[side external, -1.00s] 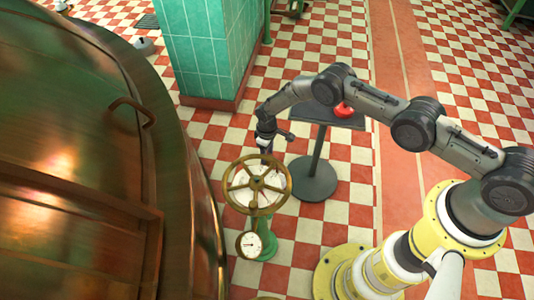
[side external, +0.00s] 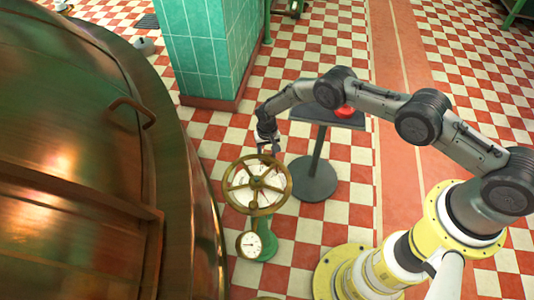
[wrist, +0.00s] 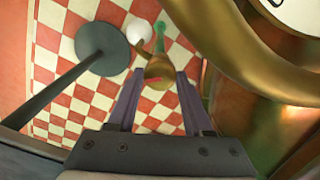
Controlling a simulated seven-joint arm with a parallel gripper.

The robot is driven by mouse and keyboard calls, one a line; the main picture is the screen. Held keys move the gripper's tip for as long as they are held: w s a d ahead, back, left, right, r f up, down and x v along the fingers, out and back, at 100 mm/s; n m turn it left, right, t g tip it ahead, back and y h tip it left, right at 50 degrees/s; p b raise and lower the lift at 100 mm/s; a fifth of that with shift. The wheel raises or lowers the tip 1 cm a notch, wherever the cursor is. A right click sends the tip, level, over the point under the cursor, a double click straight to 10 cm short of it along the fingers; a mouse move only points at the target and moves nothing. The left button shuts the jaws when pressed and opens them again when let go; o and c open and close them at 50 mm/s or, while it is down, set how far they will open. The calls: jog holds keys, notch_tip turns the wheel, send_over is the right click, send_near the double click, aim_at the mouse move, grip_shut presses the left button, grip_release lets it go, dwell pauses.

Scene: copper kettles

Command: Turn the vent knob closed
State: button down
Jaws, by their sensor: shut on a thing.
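The vent knob appears to be the brass spoked handwheel (side external: 233,200) on a green stand, beside the copper kettle. My gripper (side external: 266,150) is at the wheel's far edge in the side view, pointing down. In the wrist view my gripper's two dark fingers (wrist: 160,78) are on either side of a small brass piece (wrist: 160,66), shut on it. It looks like part of the handwheel; I cannot tell which part. The wheel's thick brass curve fills the upper right of the wrist view.
The copper kettle (side external: 75,150) fills the left. A dial gauge (side external: 249,244) is below the wheel. A dark pedestal (side external: 318,165) with a red button (side external: 345,110) stands to the right. A green tiled pillar (side external: 205,45) is behind. Checkered floor is open at back right.

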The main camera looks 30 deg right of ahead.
jog(key=m, duration=0.3)
jog(key=shift+m, duration=0.3)
jog(key=m, duration=0.4)
jog(key=shift+m, duration=0.4)
jog(key=shift+c, duration=1.5)
grip_release()
notch_tip(320, 180, up, 14)
jog(key=shift+f, duration=0.15)
